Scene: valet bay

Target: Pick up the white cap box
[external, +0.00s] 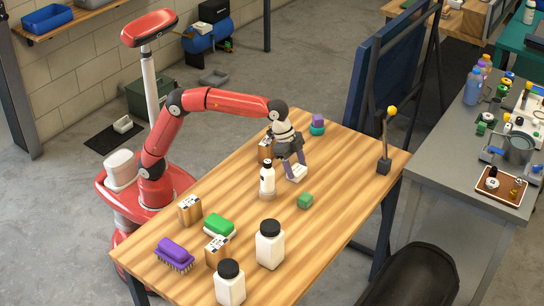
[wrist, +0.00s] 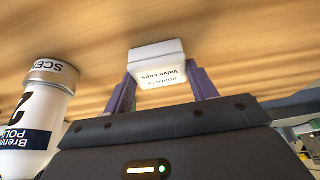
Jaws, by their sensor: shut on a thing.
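The white cap box (wrist: 160,62) is between the two purple fingers of my gripper (wrist: 163,92) in the wrist view, with "Valve caps" printed on its side. In the external view the white cap box (external: 297,173) shows at the fingertips of my gripper (external: 291,168), over the wooden table. My gripper is shut on the box. I cannot tell whether the box still touches the table top.
A white bottle with a black cap (external: 267,180) stands just left of my gripper; a labelled bottle (wrist: 32,115) is close in the wrist view. Brushes, boxes and larger bottles fill the table's front left. The right side (external: 350,165) is mostly clear.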

